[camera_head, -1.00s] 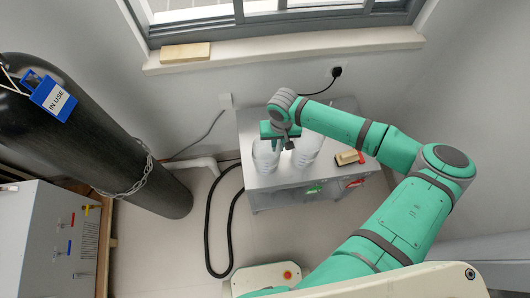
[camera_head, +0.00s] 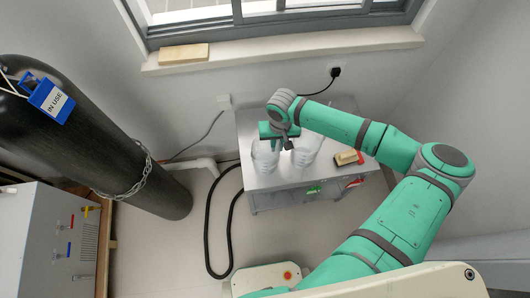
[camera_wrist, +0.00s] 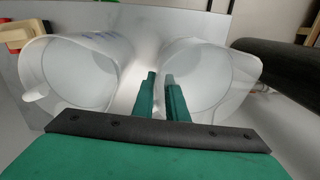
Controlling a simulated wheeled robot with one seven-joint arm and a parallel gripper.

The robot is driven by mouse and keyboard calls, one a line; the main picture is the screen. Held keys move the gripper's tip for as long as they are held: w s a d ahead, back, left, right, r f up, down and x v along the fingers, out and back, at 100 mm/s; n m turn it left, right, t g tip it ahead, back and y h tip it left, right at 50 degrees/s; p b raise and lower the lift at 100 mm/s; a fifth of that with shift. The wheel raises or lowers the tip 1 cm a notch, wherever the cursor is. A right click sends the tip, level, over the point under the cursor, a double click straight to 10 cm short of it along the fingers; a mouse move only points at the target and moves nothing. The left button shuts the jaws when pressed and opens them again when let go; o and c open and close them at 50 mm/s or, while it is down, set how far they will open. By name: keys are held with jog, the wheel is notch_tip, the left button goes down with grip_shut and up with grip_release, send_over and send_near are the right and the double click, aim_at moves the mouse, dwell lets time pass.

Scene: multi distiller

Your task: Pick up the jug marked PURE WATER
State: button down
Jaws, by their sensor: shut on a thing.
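Two whitish translucent jugs stand side by side on a grey cabinet top: the left jug (camera_head: 264,160) and the right jug (camera_head: 305,153). The wrist view has them the other way round: the left jug is at its right (camera_wrist: 215,75) and the right jug at its left (camera_wrist: 75,75). Faint blue marking shows on the right jug, but no label is readable. My gripper (camera_head: 286,143) points down between them. Its fingers (camera_wrist: 160,77) are close together, at the near side of the left jug. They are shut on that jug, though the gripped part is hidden.
The grey cabinet (camera_head: 250,125) stands against the wall. A black gas cylinder (camera_head: 90,130) stands at the left. A black hose (camera_head: 208,225) runs over the floor.

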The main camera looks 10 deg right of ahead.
aim_at(277, 147)
jog(key=shift+w+r, duration=0.1)
jog(key=shift+r, duration=0.3)
jog(key=shift+a+r, duration=0.1)
jog(key=shift+r, duration=0.65)
notch_tip(277, 147, up, 7)
jog(key=shift+r, duration=0.3)
jog(key=shift+s+r, duration=0.1)
jog(key=shift+s, duration=0.1)
